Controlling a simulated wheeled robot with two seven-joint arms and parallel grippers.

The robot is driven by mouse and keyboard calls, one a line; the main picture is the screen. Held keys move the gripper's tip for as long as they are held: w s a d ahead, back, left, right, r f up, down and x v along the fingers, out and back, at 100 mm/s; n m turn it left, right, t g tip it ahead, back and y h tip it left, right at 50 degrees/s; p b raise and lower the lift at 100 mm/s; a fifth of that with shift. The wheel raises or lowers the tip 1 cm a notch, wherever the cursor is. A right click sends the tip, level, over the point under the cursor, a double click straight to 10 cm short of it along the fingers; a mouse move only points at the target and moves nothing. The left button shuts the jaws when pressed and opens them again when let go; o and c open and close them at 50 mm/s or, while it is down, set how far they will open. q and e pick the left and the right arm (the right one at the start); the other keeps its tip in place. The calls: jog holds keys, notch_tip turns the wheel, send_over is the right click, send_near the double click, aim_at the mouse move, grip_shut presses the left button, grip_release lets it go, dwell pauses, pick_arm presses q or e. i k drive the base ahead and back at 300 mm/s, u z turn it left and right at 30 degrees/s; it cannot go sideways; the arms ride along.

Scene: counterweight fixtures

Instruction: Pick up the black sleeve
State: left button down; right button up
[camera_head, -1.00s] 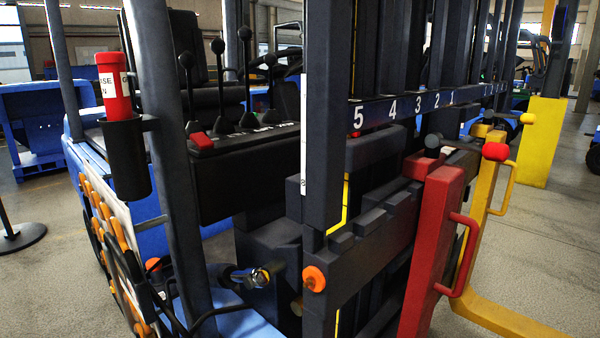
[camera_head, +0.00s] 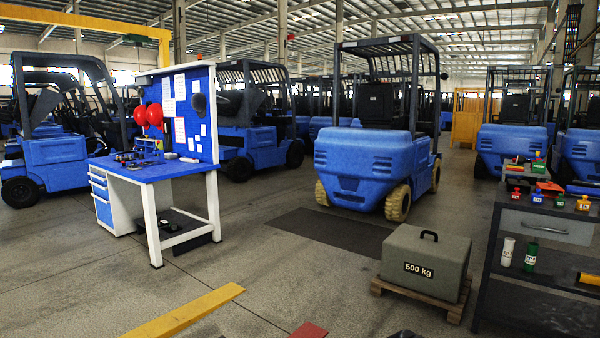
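I cannot make out a black sleeve in the head view now. Neither of my grippers is in view. A small dark shape (camera_head: 405,334) shows at the bottom edge, cut off, and I cannot tell what it is. A white canister (camera_head: 507,251) and a green canister (camera_head: 531,256) stand upright on the lower part of a dark cart (camera_head: 497,235) at the right.
A blue workbench (camera_head: 160,171) stands at left. A grey 500 kg block (camera_head: 425,250) sits on a wooden pallet (camera_head: 415,297). A blue forklift (camera_head: 363,160) is behind. A yellow bar (camera_head: 190,312) and red piece (camera_head: 309,330) show low in front.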

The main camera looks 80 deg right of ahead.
aim_at(518, 184)
jog(key=z, duration=3.35)
jog(key=i, duration=4.65)
jog(key=z, duration=1.25)
